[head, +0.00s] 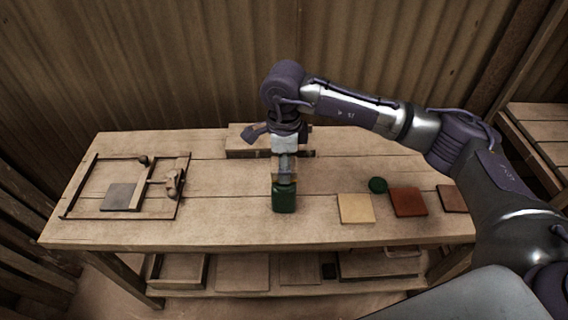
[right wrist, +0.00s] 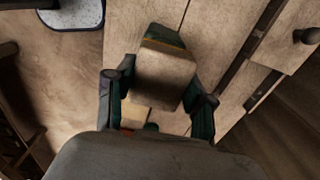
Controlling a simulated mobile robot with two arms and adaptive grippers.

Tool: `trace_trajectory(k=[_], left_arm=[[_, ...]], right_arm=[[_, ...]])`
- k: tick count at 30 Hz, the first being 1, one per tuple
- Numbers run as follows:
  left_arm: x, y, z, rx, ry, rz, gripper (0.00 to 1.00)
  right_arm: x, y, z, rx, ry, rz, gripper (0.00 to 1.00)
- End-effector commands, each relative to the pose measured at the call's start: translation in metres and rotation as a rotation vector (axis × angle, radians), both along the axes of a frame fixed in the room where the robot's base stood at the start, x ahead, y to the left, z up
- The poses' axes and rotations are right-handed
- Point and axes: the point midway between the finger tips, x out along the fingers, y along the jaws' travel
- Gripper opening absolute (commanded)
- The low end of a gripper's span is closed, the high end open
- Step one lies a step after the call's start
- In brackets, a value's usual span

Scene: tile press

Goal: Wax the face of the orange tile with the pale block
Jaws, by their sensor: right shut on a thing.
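My right gripper (head: 284,168) is above the middle of the bench, pointing down. In the right wrist view its fingers (right wrist: 158,103) are shut on a pale block (right wrist: 163,78). A dark green block-like thing (head: 284,198) shows directly below the gripper; its green top also shows past the pale block in the wrist view (right wrist: 163,37). I cannot tell whether the two are joined or only touching. The orange tile (head: 408,202) lies flat on the bench at the right, apart from the gripper. My left gripper is out of view.
A yellow tile (head: 355,208), a green disc (head: 377,185) and a brown tile (head: 453,198) lie near the orange tile. A wooden frame (head: 88,186) with a grey tile (head: 119,197) is at the left. A wooden block (head: 240,142) stands at the back. The bench between frame and gripper is clear.

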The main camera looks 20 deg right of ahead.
Motion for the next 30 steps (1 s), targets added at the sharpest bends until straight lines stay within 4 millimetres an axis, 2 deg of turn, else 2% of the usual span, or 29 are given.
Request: trace_trajectory(k=[8, 30], left_arm=[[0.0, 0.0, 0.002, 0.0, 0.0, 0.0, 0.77], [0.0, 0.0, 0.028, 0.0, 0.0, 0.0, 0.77]], right_arm=[[-0.001, 0.0, 0.001, -0.001, 0.006, 0.001, 0.26], [0.0, 0.0, 0.061, 0.0, 0.0, 0.0, 0.26]])
